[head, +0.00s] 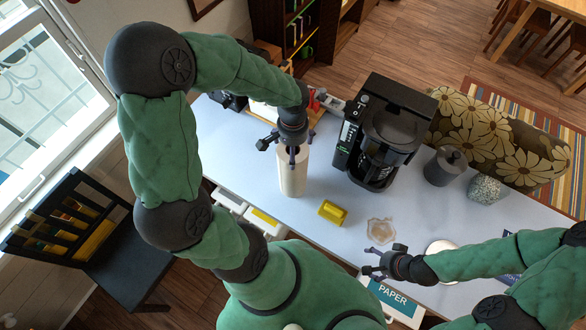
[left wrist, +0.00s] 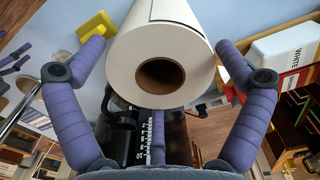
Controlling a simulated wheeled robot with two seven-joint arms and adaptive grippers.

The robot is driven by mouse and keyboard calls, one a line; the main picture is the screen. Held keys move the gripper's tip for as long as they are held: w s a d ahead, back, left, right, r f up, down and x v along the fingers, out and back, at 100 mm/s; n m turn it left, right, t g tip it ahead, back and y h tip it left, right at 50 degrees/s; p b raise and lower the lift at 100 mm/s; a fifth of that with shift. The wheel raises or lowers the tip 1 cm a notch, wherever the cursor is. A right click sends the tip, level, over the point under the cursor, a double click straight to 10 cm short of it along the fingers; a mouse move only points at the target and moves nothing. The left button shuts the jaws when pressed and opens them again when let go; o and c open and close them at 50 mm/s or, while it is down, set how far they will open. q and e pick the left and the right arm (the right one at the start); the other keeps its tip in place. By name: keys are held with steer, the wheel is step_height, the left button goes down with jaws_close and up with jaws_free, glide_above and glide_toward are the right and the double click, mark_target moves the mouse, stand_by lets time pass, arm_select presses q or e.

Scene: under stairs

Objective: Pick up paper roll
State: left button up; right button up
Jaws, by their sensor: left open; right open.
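The white paper roll (head: 293,178) stands upright on the pale table, left of the coffee maker. My left gripper (head: 284,147) is over its top end, with its fingers open. In the left wrist view the roll (left wrist: 165,45) lies between the spread purple fingers (left wrist: 160,62), its brown hollow core facing the camera. Whether any finger touches the roll is unclear. My right gripper (head: 376,264) is open and empty, low over the table's front edge.
A black coffee maker (head: 380,135) stands right of the roll. A yellow block (head: 332,212) lies in front, beside a tan flat piece (head: 380,231). A dark grey canister (head: 445,166) and a speckled pot (head: 485,189) stand farther right. Books and a box (head: 268,110) are behind.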

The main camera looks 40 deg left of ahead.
arm_select(q)
step_height(320, 180, down, 2)
steer(key=shift+f, duration=0.1)
steer(key=c, duration=1.3)
steer(key=shift+w+r, duration=0.1)
steer(key=shift+r, duration=0.1)
